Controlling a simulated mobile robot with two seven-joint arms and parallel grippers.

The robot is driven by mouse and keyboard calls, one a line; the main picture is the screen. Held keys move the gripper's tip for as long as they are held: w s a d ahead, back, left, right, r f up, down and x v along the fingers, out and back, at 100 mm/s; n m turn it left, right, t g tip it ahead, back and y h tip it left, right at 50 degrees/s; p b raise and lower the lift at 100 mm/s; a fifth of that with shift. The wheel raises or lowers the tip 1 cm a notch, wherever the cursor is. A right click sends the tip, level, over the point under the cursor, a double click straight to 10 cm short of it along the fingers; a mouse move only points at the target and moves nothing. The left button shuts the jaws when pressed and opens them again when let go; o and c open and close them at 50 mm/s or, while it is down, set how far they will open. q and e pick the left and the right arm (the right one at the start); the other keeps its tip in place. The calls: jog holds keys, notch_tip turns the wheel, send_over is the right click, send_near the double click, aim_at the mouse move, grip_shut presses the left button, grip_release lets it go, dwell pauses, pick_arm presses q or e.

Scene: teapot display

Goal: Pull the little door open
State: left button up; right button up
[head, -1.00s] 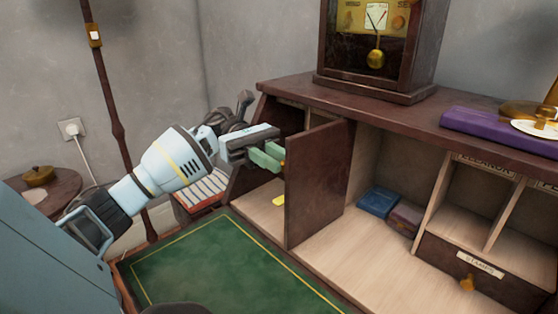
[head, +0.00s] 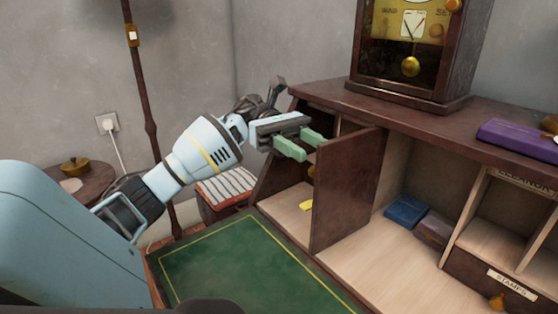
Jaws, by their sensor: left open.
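The little door (head: 347,188) is a dark brown wooden panel on the desk's pigeonhole unit. It stands open, swung out from the front, with the compartment to its left exposed. A small brass knob (head: 311,171) shows at the left face of the door, partly hidden. My left gripper (head: 309,146) has pale green fingers that are apart, with nothing between them. It is just above and left of the knob, near the door's upper part; whether it touches the door I cannot tell. My right gripper is not in view.
A yellow slip (head: 306,205) lies in the compartment left of the door. Blue (head: 405,212) and brown boxes sit in the open bay to the right. The green desk mat (head: 240,262) is clear.

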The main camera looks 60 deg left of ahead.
pick_arm(q)
jog(key=s+d+r, duration=0.1)
jog(key=s+d, duration=0.9)
jog(key=s, duration=0.2)
jog(key=shift+s+d+r+p, duration=0.15)
jog(key=shift+r+p, duration=0.15)
jog(key=shift+p, duration=0.15)
